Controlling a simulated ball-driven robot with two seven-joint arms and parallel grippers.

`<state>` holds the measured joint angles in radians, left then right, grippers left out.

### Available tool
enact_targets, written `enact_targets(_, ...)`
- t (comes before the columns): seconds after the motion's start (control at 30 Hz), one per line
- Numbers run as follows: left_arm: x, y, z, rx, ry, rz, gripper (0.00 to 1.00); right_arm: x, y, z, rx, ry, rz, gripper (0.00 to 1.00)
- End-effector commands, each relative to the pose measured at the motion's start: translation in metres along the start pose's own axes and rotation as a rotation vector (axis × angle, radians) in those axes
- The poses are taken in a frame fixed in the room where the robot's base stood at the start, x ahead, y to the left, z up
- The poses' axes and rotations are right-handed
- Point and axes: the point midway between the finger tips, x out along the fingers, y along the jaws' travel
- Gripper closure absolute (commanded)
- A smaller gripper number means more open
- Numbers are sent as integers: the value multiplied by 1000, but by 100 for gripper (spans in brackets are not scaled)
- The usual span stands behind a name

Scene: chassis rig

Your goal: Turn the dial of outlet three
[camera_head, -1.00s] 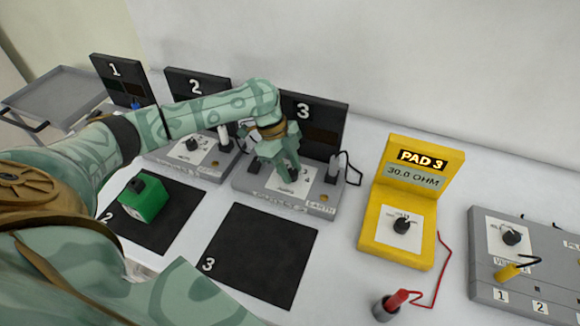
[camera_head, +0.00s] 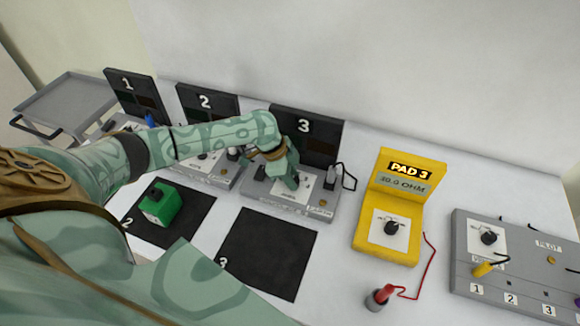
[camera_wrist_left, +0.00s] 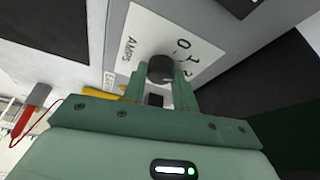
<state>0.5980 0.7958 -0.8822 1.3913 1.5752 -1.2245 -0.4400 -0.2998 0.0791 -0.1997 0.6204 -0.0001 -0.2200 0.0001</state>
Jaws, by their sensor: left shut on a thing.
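Outlet three is a grey box (camera_head: 262,199) with a black back panel (camera_head: 318,148) marked 3. My left gripper (camera_head: 293,184) is over its white dial plate (camera_head: 305,190) and hides the dial in the head view. In the left wrist view the dark round dial (camera_wrist_left: 160,69) sits between the two green fingers, on a white plate (camera_wrist_left: 150,30) with printed numbers and the word AMPS. The gripper (camera_wrist_left: 162,82) is shut on the dial. My right gripper is not in view.
A green block (camera_head: 160,207) sits on pad 2, left of the empty black pad 3 (camera_head: 265,255). A yellow meter (camera_head: 385,243) reading 30.0 OHM and a grey pilot box (camera_head: 465,262) stand to the right. A red plug (camera_head: 384,293) with a lead stands in front.

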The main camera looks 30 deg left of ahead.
Motion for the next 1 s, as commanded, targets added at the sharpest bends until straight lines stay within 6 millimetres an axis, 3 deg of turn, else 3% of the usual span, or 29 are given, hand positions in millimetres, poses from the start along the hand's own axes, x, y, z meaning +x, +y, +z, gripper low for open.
enact_targets(0.03, -8, 1, -4, -41, 1, -16, 94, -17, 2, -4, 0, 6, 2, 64)
enact_targets(0.5, -6, 4, -4, -454, 1, -186, 94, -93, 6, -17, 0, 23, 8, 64)
enact_targets(1.0, -2, 5, -5, -787, 3, -324, 94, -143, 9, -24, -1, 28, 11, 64)
